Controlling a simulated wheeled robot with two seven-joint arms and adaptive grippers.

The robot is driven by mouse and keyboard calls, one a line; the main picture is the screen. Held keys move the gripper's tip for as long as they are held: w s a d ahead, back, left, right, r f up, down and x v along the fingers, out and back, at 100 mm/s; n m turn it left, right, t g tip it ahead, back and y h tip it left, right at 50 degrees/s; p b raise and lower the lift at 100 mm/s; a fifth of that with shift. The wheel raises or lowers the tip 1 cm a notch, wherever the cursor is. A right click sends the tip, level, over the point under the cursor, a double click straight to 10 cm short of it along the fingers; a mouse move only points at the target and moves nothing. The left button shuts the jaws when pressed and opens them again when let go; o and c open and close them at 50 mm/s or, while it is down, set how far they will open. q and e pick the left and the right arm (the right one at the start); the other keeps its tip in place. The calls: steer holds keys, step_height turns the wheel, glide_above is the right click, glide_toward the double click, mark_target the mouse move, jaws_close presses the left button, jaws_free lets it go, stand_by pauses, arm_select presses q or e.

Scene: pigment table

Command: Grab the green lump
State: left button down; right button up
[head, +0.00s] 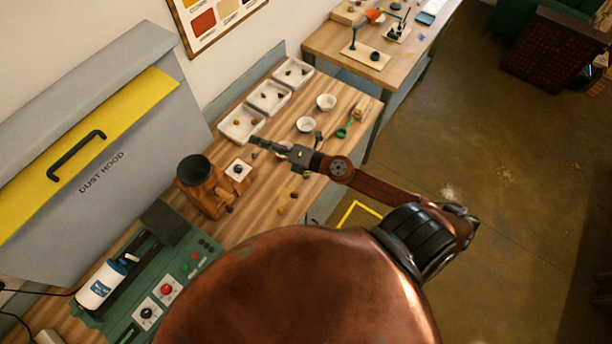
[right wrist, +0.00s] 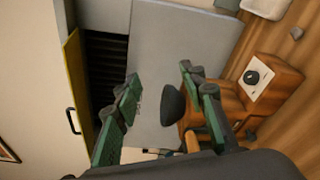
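I cannot clearly pick out a green lump in either view. Several small lumps lie on the wooden table (head: 262,211), among them ochre ones (head: 281,210) and a dark one (head: 306,176), whose colours are hard to tell at this size. My right gripper (head: 254,140) reaches over the table near the nearest white tray (head: 236,138). In the right wrist view its green fingers (right wrist: 160,76) are spread apart with nothing between them. A grey lump (right wrist: 296,33) lies on the table in that view's upper right. My left gripper is not in view.
A brown grinder (head: 205,192) with a dark bowl stands left of the lumps, by the grey dust hood (head: 100,165). More white trays (head: 268,108), white bowls (head: 326,102) and a green scoop (head: 343,131) stand farther back.

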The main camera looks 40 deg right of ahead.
step_height(320, 180, down, 4)
steer(key=s+a+f+n+g+y, duration=0.1)
steer(key=s+a+n+g, duration=0.1)
steer(key=n+g, duration=0.15)
steer(key=n+g+h, duration=0.6)
steer(key=n+g, duration=0.1)
steer(key=n, duration=0.2)
glide_toward(307, 176)
steer(key=a, duration=0.1)
steer(key=f, duration=0.1)
steer(key=w+f+p, duration=0.1)
steer(key=shift+w+f+g+h, duration=0.2)
steer(key=shift+f+g+h, duration=0.05)
steer(key=shift+h, duration=0.15)
steer(key=shift+m, duration=0.25)
steer(key=p+x, duration=0.2)
steer(key=x, duration=0.3)
steer(key=shift+d, duration=0.1)
steer(key=shift+w+f, duration=0.15)
steer(key=shift+f, duration=0.15)
steer(key=c, duration=1)
